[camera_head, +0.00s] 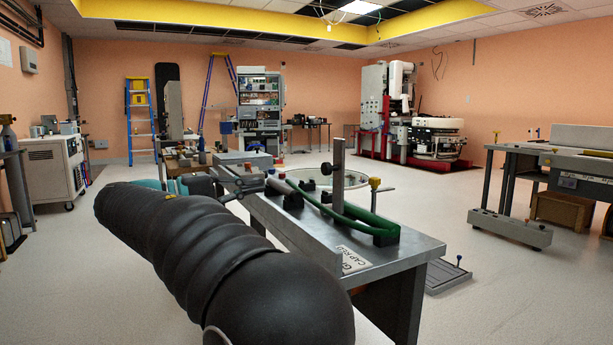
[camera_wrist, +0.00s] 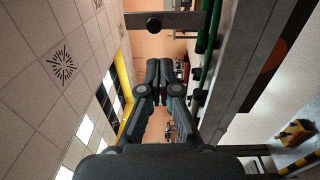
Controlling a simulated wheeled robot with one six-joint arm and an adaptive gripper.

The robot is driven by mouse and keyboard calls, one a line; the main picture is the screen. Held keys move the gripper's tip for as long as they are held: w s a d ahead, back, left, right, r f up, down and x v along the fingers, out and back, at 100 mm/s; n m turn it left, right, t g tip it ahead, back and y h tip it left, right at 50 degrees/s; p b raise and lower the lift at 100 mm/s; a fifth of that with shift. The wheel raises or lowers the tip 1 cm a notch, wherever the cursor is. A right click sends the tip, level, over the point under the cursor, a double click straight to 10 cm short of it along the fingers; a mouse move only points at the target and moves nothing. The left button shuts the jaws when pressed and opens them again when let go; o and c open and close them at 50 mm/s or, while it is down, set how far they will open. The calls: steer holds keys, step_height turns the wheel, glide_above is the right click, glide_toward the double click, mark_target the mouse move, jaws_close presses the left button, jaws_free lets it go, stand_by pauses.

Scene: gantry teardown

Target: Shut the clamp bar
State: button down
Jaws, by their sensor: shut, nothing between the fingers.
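An upright grey bar (camera_head: 338,178), which looks like the clamp bar, stands on the metal bench (camera_head: 405,250) beside a curved green hose (camera_head: 325,208). A dark knob (camera_head: 327,168) sticks out from its side. In the wrist view the bar (camera_wrist: 180,22) crosses the top of the picture, with its round black knob (camera_wrist: 154,25) towards the left end. My gripper (camera_wrist: 160,65) is shut and empty, its fingers together, and apart from the bar in that view. In the head view my arm hides most of the gripper.
Black blocks (camera_head: 386,236) support the green hose on the bench. A pin with a yellow top (camera_head: 375,184) stands near the bar. Another bench (camera_head: 545,165) is at the right, with open floor (camera_head: 440,205) between. A low grey plate (camera_head: 445,277) lies on the floor.

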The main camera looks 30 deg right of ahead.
glide_toward(324, 169)
steer(key=d, duration=0.7)
steer(key=shift+w+d, duration=0.1)
steer(key=shift+w, duration=0.15)
steer(key=shift+r, duration=0.1)
